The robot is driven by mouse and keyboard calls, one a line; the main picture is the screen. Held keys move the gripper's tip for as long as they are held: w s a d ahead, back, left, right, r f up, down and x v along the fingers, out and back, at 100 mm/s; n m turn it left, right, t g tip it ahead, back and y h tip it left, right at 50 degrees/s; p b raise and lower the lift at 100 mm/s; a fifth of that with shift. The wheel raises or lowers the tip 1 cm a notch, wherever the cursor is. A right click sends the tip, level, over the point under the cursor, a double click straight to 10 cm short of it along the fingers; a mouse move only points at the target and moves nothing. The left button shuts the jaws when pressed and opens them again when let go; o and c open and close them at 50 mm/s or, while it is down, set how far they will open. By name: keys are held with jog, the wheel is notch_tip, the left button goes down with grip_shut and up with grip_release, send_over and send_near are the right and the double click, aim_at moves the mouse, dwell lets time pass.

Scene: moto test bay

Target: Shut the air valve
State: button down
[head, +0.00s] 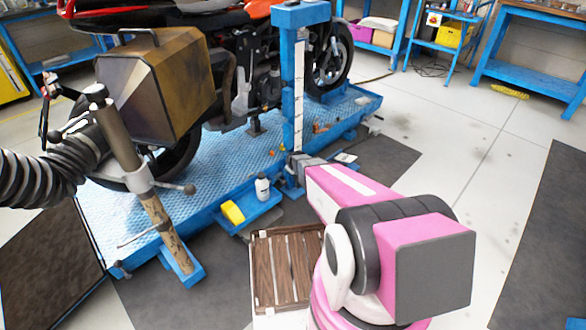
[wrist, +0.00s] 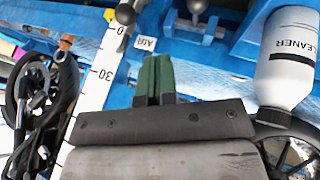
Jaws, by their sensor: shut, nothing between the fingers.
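My gripper (wrist: 153,80) shows in the wrist view with its two green fingers together and nothing between them. A small white label reading AIR (wrist: 145,43) is on the blue structure just beyond the fingertips. A grey lever with a ball end (wrist: 125,14) is left of the label, at the upper edge. The fingers look apart from both. In the head view my arm reaches to the foot of the blue post, and the fingertips are hidden.
The blue post (head: 287,85) with a white scale rises beside the motorcycle (head: 265,80) on the blue lift platform (head: 240,148). A cleaner bottle (wrist: 287,62) stands close right of my gripper. A yellow block (head: 233,212) and a wooden crate (head: 256,275) are nearby.

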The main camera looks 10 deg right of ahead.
jog(key=w+d+f, duration=0.3)
jog(key=w+f, duration=0.4)
jog(key=f, duration=0.1)
jog(key=shift+w, duration=0.4)
jog(key=shift+w+d+r, duration=0.1)
jog(key=shift+w+d, duration=0.05)
jog(key=shift+d, duration=0.1)
jog(key=w+d+f+m+g+y, duration=0.3)
jog(key=w+d+f+g+y, duration=0.4)
jog(key=d+y, duration=0.4)
jog(key=shift+w+d+f+m+g+y, duration=0.3)
jog(key=shift+w+f+m+g+y, duration=0.15)
jog(key=shift+w, duration=0.25)
dwell(0.5)
jog(key=shift+f, duration=0.1)
dwell(0.4)
